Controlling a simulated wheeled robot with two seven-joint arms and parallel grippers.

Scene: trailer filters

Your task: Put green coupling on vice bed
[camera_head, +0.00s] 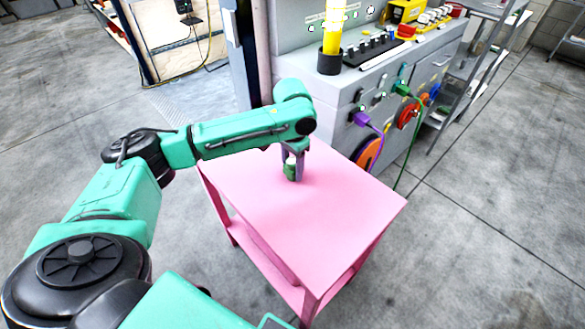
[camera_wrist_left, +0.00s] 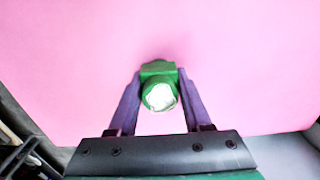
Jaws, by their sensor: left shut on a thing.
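The green coupling (camera_head: 290,171) is at the pink table's top, between the fingers of my left gripper (camera_head: 293,176). In the left wrist view the coupling (camera_wrist_left: 159,88) shows a green body with a bright whitish round end facing the camera. The two purple-grey fingers of my left gripper (camera_wrist_left: 158,100) are shut on its sides. I cannot tell whether the coupling touches the tabletop or is just above it. No vice bed can be made out in these views. My right gripper is not in view.
The pink table (camera_head: 320,215) is otherwise bare, with a lower shelf. Behind it stands a grey cabinet (camera_head: 345,110) with a yellow cylinder (camera_head: 332,38), a black rack (camera_head: 372,50), a purple plug (camera_head: 362,119) and a green plug (camera_head: 402,89) with a hanging cable. Grey floor lies around.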

